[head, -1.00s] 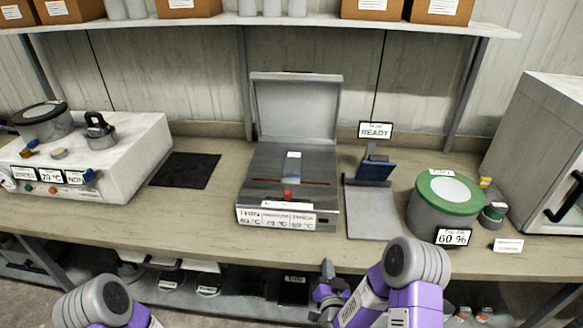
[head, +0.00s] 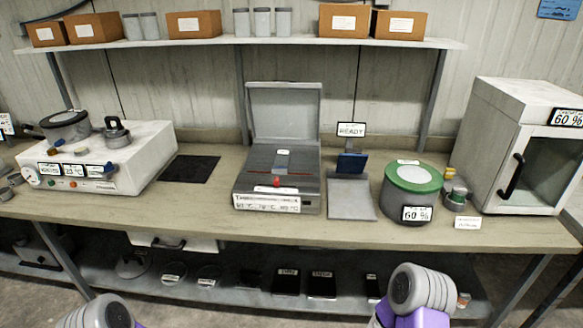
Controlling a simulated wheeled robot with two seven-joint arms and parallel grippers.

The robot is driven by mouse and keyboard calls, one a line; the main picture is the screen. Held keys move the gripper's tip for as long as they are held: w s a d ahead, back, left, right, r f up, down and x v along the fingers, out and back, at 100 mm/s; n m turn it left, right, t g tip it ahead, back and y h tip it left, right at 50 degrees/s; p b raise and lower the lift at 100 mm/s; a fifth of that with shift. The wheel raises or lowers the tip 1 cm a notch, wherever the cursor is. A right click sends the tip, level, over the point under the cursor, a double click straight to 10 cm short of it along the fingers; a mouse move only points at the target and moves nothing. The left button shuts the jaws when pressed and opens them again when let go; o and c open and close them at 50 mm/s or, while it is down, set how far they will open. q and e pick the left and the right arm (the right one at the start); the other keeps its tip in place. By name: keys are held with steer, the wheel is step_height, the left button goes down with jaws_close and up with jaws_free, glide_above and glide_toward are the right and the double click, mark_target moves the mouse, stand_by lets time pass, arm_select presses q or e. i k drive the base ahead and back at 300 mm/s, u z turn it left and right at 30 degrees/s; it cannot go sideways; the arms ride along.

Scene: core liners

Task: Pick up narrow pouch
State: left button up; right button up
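A small, narrow pale strip with a bluish part (head: 282,160) lies on the dark top of the open-lidded grey device (head: 251,203) in the middle of the bench. It may be the narrow pouch, but it is too small to tell. Neither of my grippers is in view. Only upper parts of my two arms show at the bottom edge, well below the bench and apart from the strip.
A white heater unit (head: 138,165) and black mat (head: 188,169) are left on the bench. A grey plate (head: 350,198), green-lidded round container (head: 413,178) and white cabinet (head: 500,130) are right. The bench front edge is mostly clear. Shelves run above and below.

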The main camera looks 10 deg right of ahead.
mark_target(281, 163)
steer(key=z, duration=0.15)
steer(key=i, duration=1.3)
steer(key=u, duration=0.8)
